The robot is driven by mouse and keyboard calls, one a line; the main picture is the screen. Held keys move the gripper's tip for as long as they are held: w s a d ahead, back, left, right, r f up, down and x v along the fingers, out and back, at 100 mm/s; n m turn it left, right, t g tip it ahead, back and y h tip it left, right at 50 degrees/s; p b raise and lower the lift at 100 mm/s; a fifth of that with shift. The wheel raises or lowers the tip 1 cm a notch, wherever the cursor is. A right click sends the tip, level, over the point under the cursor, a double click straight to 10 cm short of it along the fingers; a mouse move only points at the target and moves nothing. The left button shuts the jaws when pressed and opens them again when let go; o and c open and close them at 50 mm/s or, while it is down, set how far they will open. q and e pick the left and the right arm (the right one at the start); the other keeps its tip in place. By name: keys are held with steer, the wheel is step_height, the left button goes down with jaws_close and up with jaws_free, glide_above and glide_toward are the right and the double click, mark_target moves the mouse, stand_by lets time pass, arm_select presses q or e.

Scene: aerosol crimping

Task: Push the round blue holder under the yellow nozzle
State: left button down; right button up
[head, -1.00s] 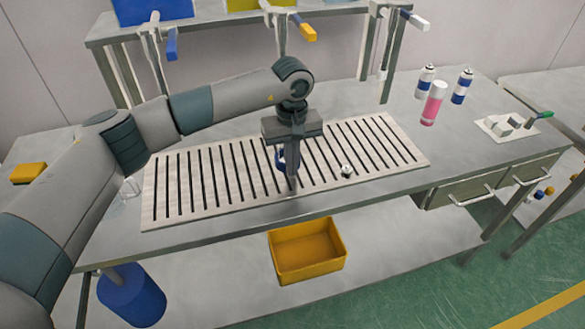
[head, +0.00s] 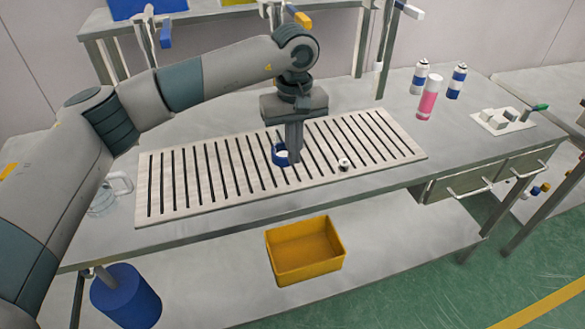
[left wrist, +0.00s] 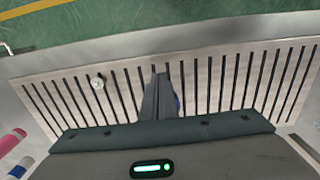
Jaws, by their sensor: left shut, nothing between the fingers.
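The round blue holder (head: 276,156), with a white top, stands on the slatted board (head: 215,206) at about its middle. The yellow nozzle (head: 300,18) hangs from the rack behind the board, further back than the holder and a little to its right. My left gripper (head: 295,158) is shut and empty, pointing down just right of the holder; I cannot tell whether they touch. In the left wrist view the shut fingers (left wrist: 160,80) hide most of the holder, and only a blue sliver (left wrist: 177,102) shows. My right gripper is not in view.
A small white-and-black piece (head: 344,164) lies on the board right of the gripper. Blue-and-white cans (head: 420,78) and a pink can (head: 429,98) stand at the right back. A glass mug (head: 104,196) is left of the board. A yellow bin (head: 304,250) sits on the lower shelf.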

arm_select(q)
step_height(320, 180, up, 4)
steer(key=shift+r+b, duration=0.2)
steer(key=shift+b, duration=0.2)
